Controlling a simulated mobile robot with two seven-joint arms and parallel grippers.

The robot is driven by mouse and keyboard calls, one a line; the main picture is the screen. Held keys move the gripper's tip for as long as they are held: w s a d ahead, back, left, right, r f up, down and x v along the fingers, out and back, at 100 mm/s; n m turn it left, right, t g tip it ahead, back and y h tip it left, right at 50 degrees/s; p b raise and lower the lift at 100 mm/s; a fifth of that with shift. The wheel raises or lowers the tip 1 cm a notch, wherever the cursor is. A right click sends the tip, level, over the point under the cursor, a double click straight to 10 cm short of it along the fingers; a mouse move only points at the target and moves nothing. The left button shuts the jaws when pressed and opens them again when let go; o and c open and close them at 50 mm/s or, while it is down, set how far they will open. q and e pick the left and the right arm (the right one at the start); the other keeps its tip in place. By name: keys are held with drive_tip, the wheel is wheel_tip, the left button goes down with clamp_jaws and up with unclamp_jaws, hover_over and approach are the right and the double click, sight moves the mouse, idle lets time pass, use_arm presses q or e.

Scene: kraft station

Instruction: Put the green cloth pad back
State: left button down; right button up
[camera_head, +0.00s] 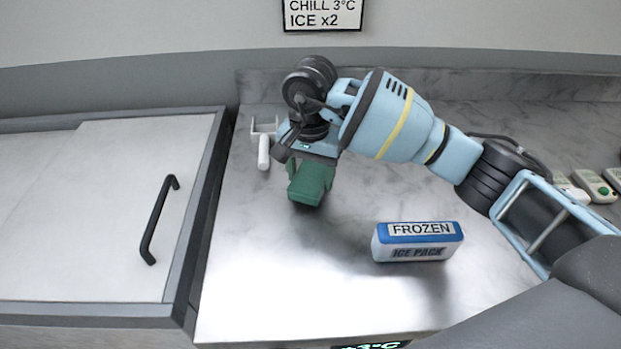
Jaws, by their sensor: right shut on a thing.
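The green cloth pad (311,184) hangs below my right gripper (310,163), over the back left part of the metal counter. My right gripper is shut on the pad and points down. The gripper body hides the pad's upper edge. I cannot tell whether the pad's lower end touches the counter. My left gripper is not in view.
A white hook-like fitting (264,152) stands just left of my right gripper. A blue and white ice pack (417,243) marked FROZEN is on the counter (270,290). A closed lid with a black handle (159,220) is at left. Small white devices (594,186) lie far right.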

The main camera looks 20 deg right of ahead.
sight(310, 177)
drive_tip(key=shift+f, duration=1.1)
drive_tip(key=o, duration=0.9)
drive_tip(key=shift+o, duration=0.2)
wheel_tip(310, 177, up, 12)
drive_tip(key=shift+r, duration=0.15)
drive_tip(key=shift+s, duration=0.1)
